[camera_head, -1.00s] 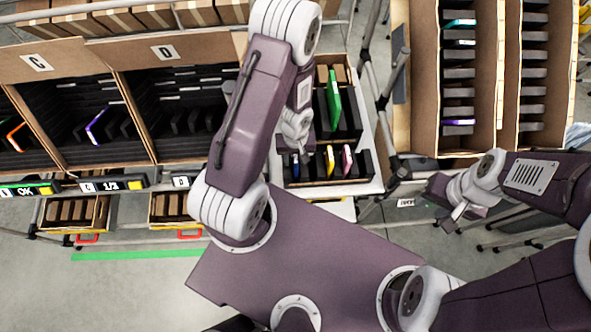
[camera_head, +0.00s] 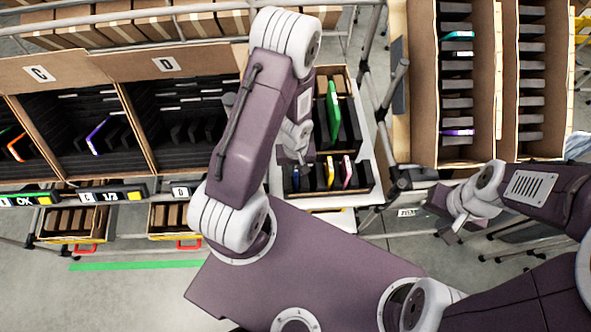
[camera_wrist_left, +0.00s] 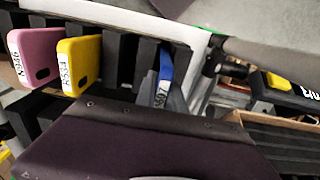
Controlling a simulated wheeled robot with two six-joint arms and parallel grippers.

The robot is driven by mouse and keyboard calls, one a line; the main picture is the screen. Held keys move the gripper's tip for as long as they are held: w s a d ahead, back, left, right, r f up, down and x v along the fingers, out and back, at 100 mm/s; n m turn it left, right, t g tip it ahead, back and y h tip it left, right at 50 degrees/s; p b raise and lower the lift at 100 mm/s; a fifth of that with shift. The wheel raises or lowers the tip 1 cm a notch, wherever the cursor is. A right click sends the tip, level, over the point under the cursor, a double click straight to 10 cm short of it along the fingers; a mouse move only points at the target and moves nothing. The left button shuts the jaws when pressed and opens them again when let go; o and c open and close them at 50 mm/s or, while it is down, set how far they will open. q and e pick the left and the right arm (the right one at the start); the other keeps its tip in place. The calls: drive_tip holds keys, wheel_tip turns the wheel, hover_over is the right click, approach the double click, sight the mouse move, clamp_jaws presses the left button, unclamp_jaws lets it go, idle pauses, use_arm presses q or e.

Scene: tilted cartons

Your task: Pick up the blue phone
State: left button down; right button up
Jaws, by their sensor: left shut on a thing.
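The blue phone (camera_wrist_left: 166,62) stands on edge in a slot of the black rack inside a carton, with a white number label below its blue part. It shows as a thin blue strip in the head view (camera_head: 296,179). My left gripper (camera_head: 297,160) reaches down over the carton and is shut on the blue phone; in the wrist view its grey fingertips (camera_wrist_left: 176,100) are at the phone, partly hiding it. My right gripper (camera_head: 457,222) is empty at the right, away from the carton; its jaw opening is too small to make out.
A yellow phone (camera_wrist_left: 80,62) and a pink phone (camera_wrist_left: 36,58) stand in the same row. A green phone (camera_head: 333,100) stands in the row behind. Shelf cartons with dark slots (camera_head: 70,75) are at left, tall cartons (camera_head: 424,90) at right.

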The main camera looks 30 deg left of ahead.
use_arm(q)
wheel_tip(320, 180, up, 17)
drive_tip(key=p, duration=1.2)
drive_tip(key=shift+f, duration=0.2)
